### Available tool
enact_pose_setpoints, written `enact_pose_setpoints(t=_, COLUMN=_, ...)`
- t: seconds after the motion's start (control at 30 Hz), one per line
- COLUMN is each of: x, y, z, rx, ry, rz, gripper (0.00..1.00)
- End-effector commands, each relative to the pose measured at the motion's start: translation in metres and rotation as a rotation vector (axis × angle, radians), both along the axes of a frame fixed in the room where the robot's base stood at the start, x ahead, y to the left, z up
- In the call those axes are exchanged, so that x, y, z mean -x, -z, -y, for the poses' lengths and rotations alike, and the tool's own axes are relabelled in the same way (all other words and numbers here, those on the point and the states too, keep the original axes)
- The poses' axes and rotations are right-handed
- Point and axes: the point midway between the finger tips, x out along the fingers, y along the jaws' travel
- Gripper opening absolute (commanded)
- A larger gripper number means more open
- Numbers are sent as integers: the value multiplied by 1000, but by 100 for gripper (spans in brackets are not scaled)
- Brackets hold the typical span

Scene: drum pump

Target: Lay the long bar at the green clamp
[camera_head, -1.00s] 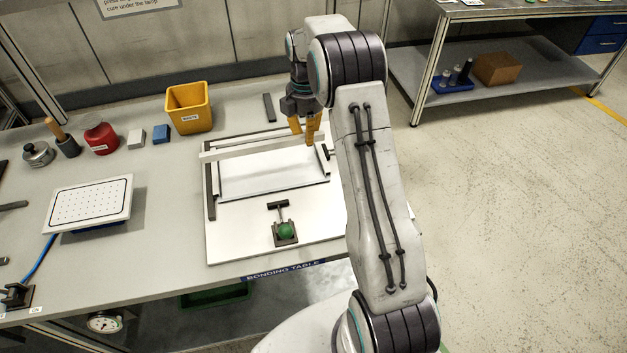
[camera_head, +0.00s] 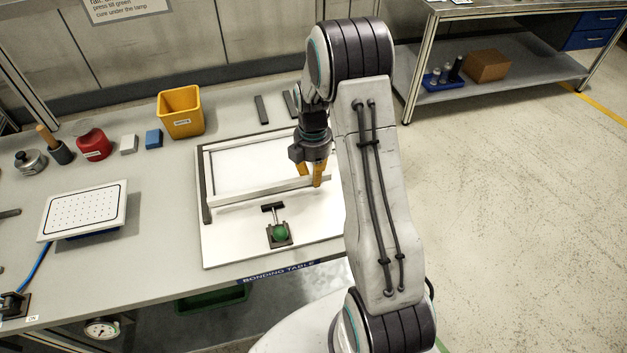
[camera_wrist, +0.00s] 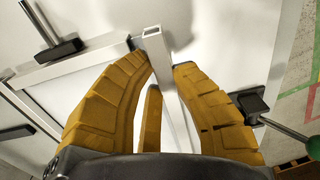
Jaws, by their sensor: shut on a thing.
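My gripper (camera_head: 311,178) has its yellow fingers shut on the long bar (camera_head: 258,191), a pale bar that runs left from them across the white board (camera_head: 225,245). In the wrist view the bar (camera_wrist: 154,42) lies between the fingers (camera_wrist: 155,90), its hollow square end showing. The green clamp (camera_head: 280,234) sits at the front of the board, below the bar in the head view, with a dark crossbar pad facing it. In the wrist view its dark pad (camera_wrist: 250,102) and green knob (camera_wrist: 315,147) are at right. I cannot tell whether the bar touches the board.
A dark rail (camera_head: 204,185) edges the board's left side. A yellow bin (camera_head: 181,112), blue block (camera_head: 153,139), white block (camera_head: 128,145) and red item (camera_head: 93,145) stand at the back left. A perforated white plate (camera_head: 83,210) lies at left.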

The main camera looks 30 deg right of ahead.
Motion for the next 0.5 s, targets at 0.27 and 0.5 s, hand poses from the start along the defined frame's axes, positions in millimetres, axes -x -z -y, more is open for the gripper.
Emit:
enact_pose_setpoints(t=0.27, x=1, y=29, z=0, rx=-1, ry=0, rz=-3, gripper=0)
enact_pose_setpoints(t=0.5, x=0, y=33, z=0, rx=0, ry=0, rz=-2, gripper=0)
